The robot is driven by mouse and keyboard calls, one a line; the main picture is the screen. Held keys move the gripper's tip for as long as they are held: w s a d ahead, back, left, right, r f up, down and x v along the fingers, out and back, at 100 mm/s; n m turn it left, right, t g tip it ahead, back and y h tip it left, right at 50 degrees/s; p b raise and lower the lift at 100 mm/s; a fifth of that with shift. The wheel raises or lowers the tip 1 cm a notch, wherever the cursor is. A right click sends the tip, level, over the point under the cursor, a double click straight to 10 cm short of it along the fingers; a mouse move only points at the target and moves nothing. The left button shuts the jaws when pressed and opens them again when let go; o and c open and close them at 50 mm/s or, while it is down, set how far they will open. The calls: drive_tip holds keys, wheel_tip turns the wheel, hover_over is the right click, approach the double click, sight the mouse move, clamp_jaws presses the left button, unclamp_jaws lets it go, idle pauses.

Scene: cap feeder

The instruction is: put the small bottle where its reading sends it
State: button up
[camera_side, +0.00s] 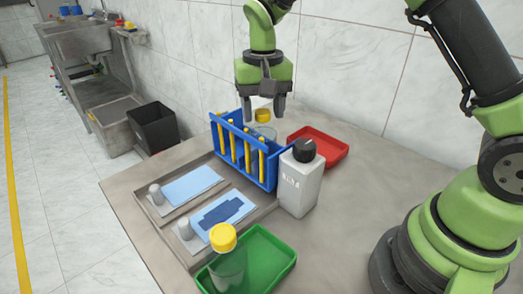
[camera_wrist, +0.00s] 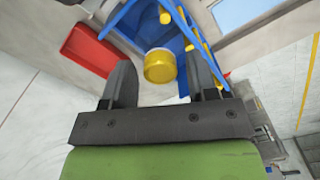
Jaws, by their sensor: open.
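My gripper (camera_side: 265,112) is open, pointing down over a clear bottle (camera_side: 264,133) with a yellow cap (camera_side: 263,116), which stands behind the blue rack. In the wrist view the yellow cap (camera_wrist: 160,67) shows between the fingers of the gripper (camera_wrist: 161,77), with no clear contact. A second clear bottle (camera_side: 228,268) with a yellow cap (camera_side: 223,237) stands upright in the green tray (camera_side: 270,250). A red tray (camera_side: 335,157) lies beyond the rack and looks empty. I cannot read any value on either clear bottle.
The blue rack (camera_side: 217,134) with several yellow bars stands close beside my gripper. A white bottle (camera_side: 299,187) with a black cap and an unreadable front marking stands by it. A metal tray (camera_side: 165,222) holds two blue pads and small grey cylinders.

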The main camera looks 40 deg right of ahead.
drive_tip(key=c, duration=0.8)
drive_tip(key=shift+d+r, duration=0.2)
drive_tip(key=shift+r, duration=0.05)
drive_tip(key=shift+r, duration=6.5)
